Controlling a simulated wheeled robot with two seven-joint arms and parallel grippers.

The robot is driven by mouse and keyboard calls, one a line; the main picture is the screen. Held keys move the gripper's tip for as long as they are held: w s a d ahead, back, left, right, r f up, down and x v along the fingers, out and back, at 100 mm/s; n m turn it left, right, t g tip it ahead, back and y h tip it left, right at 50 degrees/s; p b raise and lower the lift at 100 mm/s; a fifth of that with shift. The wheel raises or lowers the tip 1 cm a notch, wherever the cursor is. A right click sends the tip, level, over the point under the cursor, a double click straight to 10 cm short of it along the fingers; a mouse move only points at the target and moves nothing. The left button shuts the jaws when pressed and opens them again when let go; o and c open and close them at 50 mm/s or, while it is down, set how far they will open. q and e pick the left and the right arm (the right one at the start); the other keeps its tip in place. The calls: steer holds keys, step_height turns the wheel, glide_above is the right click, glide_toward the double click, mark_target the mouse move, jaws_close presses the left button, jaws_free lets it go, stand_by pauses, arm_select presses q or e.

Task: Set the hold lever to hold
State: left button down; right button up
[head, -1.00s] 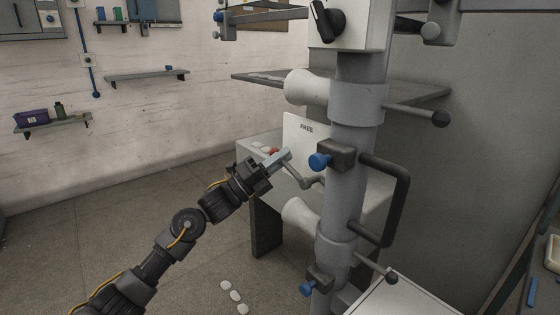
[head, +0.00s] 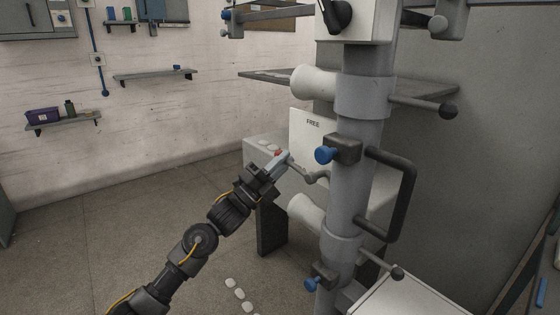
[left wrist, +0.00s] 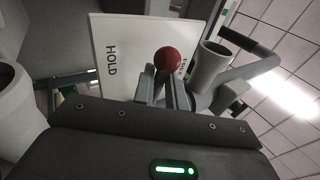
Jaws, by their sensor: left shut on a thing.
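The hold lever (head: 310,177) is a grey crank with a red ball knob (left wrist: 168,60), in front of a white plate (head: 304,128) on the machine's column. My left gripper (head: 281,161) is shut on the lever near its knob. In the left wrist view the knob shows just beyond the two fingers (left wrist: 164,88). The plate there (left wrist: 110,35) has the word HOLD at its left, clear of the lever. The knob partly covers the word FREE, so the lever appears near the FREE side. My right gripper is out of view.
The grey column (head: 352,195) stands close to the right of the lever, with blue knobs (head: 325,155) and a dark bar handle (head: 408,195). White cones (head: 306,213) sit above and below the lever.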

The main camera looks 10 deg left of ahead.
arm_select(q)
steer(key=shift+a+f, duration=0.25)
steer(key=shift+f, duration=0.05)
stand_by(0.5)
